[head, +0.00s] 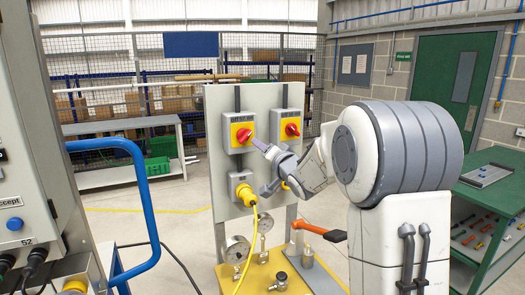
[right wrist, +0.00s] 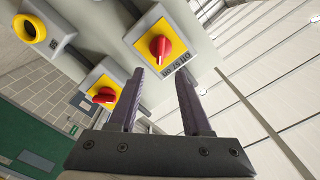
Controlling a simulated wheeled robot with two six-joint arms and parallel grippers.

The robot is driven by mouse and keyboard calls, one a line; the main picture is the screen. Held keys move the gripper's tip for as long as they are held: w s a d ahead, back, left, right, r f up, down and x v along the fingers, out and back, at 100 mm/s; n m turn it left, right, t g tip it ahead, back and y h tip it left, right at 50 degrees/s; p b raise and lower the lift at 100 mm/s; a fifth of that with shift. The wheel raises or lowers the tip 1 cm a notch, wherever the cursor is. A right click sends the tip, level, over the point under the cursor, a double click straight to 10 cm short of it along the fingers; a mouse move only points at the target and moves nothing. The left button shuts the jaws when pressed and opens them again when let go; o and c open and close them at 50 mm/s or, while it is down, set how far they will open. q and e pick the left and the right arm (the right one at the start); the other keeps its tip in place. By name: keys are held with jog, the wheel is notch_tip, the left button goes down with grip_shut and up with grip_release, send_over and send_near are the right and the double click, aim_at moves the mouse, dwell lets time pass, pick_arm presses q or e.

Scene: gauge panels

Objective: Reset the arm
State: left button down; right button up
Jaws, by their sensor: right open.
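My right arm comes in from the right in the head view. Its gripper (head: 259,167) is open and empty in front of the grey panel (head: 225,105), near the left red rotary switch (head: 243,135). In the right wrist view the two dark fingers (right wrist: 160,78) stand apart with nothing between them. Beyond the fingertips, a red knob on a yellow plate (right wrist: 160,48) shows, and a second one (right wrist: 104,95) lies to its lower left. I cannot tell from the head view whether a finger touches the switch box. My left gripper is not in view.
A yellow plug (head: 245,193) with a hanging cable sits below the left switch. Gauges (head: 237,249) and an orange-handled lever (head: 325,231) stand low on the panel stand. A blue rail (head: 146,205) and grey cabinet are at left, a green workbench (head: 502,200) at right.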

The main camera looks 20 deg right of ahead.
jog(key=s+a+f+n+g+y+b, duration=0.1)
jog(key=s+a+f+n+g, duration=0.3)
jog(key=s+a+f, duration=0.5)
jog(key=s+a+f+n+g+b, duration=0.1)
jog(key=s+a+f+n+g, duration=0.35)
jog(key=a, duration=0.65)
jog(key=s+a+f+n+g, duration=0.1)
jog(key=s+f+n+g, duration=0.1)
jog(key=s, duration=0.7)
jog(key=s+a+f+n+g, duration=0.1)
jog(key=s+f+n+g, duration=0.2)
jog(key=s, duration=0.7)
jog(key=s+a+f+n+g, duration=0.2)
jog(key=s+f+g, duration=0.2)
jog(key=s, duration=0.6)
jog(key=shift+s+f+h+b, duration=0.2)
jog(key=shift+f+h+b, duration=0.15)
jog(key=shift+f, duration=0.45)
jog(key=shift+n+g, duration=0.25)
